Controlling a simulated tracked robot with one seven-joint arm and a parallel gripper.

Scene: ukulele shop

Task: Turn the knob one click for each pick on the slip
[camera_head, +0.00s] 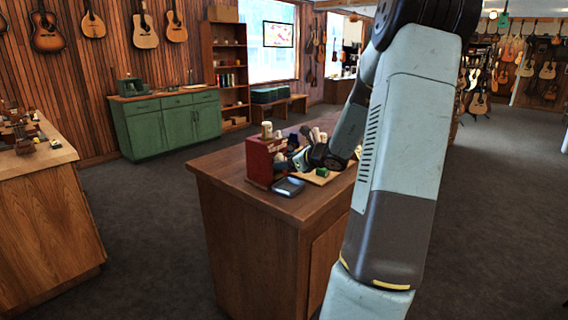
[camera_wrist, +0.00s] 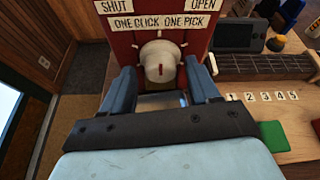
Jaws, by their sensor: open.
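A red box (camera_wrist: 125,45) stands on the wooden counter; it also shows in the head view (camera_head: 259,162). Its front carries white labels reading SHUT at left, OPEN at right and ONE CLICK ONE PICK between and below. Under them is a round white knob (camera_wrist: 152,52) with a red mark on its face, which looks about vertical. My gripper (camera_wrist: 162,74) is open, with a blue-grey finger on each side of the knob and a small gap visible at each side. I cannot make out a slip or its picks for certain.
The counter's (camera_head: 247,198) left edge is close to the box. Carpeted floor (camera_head: 145,215) is free at left.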

